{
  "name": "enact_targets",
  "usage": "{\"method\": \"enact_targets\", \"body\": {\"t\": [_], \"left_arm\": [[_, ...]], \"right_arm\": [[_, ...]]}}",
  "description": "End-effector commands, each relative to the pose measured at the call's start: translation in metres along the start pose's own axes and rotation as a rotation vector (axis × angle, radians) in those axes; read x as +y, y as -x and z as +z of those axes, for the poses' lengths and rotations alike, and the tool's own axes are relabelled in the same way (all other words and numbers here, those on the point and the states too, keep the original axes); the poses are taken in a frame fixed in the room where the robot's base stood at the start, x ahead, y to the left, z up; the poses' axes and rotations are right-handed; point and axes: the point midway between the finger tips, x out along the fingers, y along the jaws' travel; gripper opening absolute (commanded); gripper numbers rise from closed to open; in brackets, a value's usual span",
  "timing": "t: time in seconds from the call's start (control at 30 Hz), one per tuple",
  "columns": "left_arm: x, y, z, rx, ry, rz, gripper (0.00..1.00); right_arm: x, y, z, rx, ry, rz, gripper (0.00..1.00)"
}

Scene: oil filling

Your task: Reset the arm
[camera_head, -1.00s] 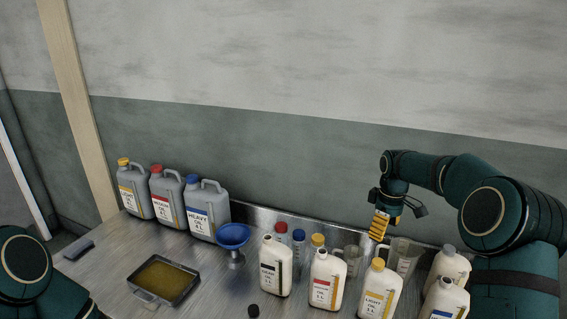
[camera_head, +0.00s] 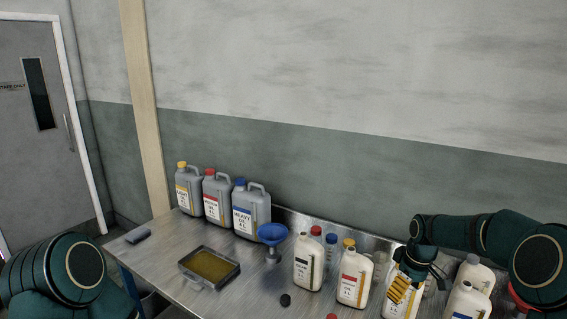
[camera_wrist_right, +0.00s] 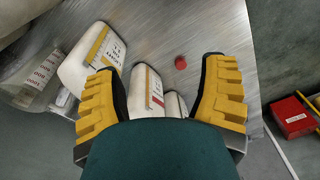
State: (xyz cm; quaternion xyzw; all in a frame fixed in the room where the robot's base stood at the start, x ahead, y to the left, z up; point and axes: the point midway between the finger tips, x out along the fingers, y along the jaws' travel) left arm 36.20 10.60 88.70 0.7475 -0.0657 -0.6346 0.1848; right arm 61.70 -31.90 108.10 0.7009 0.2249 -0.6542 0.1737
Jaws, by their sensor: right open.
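My right gripper (camera_head: 397,291) is open, with yellow ribbed fingers. In the head view it covers part of a white light-oil bottle (camera_head: 394,308) at the front right of the bench. The right wrist view shows both fingers (camera_wrist_right: 160,92) spread wide. White bottles (camera_wrist_right: 148,88) show between and beyond them; I cannot tell whether any touch. No bottle is gripped. My left arm shows at the lower left of the head view, but its gripper is out of view.
A heavy-oil jug (camera_head: 250,212) and two other grey jugs stand at the back left. A blue funnel (camera_head: 272,236), an oil tray (camera_head: 210,268) and a white red-label bottle (camera_head: 353,278) stand on the bench (camera_head: 160,263). A red cap (camera_wrist_right: 181,62) lies loose.

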Motion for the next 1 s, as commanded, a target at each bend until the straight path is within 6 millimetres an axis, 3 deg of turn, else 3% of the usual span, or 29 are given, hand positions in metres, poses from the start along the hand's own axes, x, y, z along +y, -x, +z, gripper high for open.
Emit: {"method": "enact_targets", "body": {"t": [0.03, 0.17, 0.27, 0.4, 0.5, 0.6, 0.7, 0.83, 1.0], "left_arm": [[-0.002, -0.007, 0.001, 0.000, 0.000, -0.001, 0.47], [-0.006, -0.018, 0.003, -0.002, -0.001, -0.002, 0.47], [-0.010, -0.028, 0.005, -0.005, -0.001, -0.003, 0.47], [-0.015, -0.044, 0.008, -0.008, -0.002, -0.006, 0.47], [-0.019, -0.054, 0.010, -0.010, -0.002, -0.007, 0.47], [-0.022, -0.063, 0.012, -0.013, -0.003, -0.009, 0.47], [-0.024, -0.069, 0.014, -0.014, -0.004, -0.009, 0.47], [-0.025, -0.072, 0.014, -0.015, -0.005, -0.010, 0.47], [-0.025, -0.072, 0.014, -0.015, -0.005, -0.010, 0.47]], "right_arm": [[-0.017, -0.029, -0.002, 0.012, -0.014, -0.022, 0.71], [-0.063, -0.093, -0.005, 0.065, -0.087, -0.071, 0.71], [-0.108, -0.145, 0.000, 0.105, -0.173, -0.117, 0.71], [-0.179, -0.209, 0.023, 0.147, -0.326, -0.177, 0.71], [-0.226, -0.243, 0.049, 0.163, -0.450, -0.208, 0.71], [-0.263, -0.264, 0.076, 0.171, -0.561, -0.223, 0.71], [-0.289, -0.274, 0.100, 0.174, -0.649, -0.225, 0.71], [-0.305, -0.278, 0.118, 0.178, -0.713, -0.222, 0.71], [-0.309, -0.278, 0.124, 0.182, -0.736, -0.219, 0.71]]}}
